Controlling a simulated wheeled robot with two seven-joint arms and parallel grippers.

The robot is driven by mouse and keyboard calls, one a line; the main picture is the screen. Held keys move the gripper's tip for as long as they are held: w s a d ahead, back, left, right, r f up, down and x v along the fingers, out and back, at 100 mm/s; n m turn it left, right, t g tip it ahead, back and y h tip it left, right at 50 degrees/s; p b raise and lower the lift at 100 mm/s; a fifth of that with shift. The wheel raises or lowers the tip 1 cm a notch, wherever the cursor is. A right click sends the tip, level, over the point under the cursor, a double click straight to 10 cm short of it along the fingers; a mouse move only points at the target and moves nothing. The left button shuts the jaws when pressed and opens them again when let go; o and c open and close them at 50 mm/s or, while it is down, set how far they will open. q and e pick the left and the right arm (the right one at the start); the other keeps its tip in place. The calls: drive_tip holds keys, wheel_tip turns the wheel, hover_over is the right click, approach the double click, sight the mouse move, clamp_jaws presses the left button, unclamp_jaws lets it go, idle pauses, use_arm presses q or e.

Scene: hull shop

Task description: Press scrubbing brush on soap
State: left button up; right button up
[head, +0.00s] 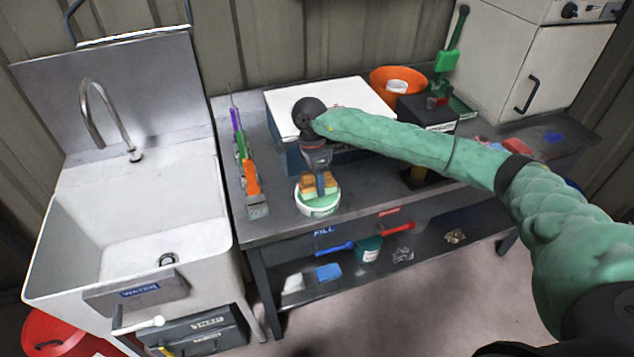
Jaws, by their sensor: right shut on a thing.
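My right gripper (319,172), on the green-sleeved arm from the right, points down over the workbench. It is shut on the scrubbing brush (312,188), which shows as a tan-orange block at its fingertips. Directly below is a round white and green tub (318,211), seemingly the soap, near the bench's front edge. The brush overlaps the tub's top; I cannot tell whether it touches the soap inside. The tub's contents are mostly hidden by the brush and gripper. My left gripper is not in view.
A sink (70,225) stands left of the workbench (280,222). Long-handled brushes (251,180) lie left of the tub. A white-topped blue box (285,112) is behind my gripper, with an orange bowl (414,75) farther right. A lower shelf holds small items.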

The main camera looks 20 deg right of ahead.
drive_tip(key=shift+f, duration=0.1)
idle(0.4)
drive_tip(key=shift+r, duration=3.55)
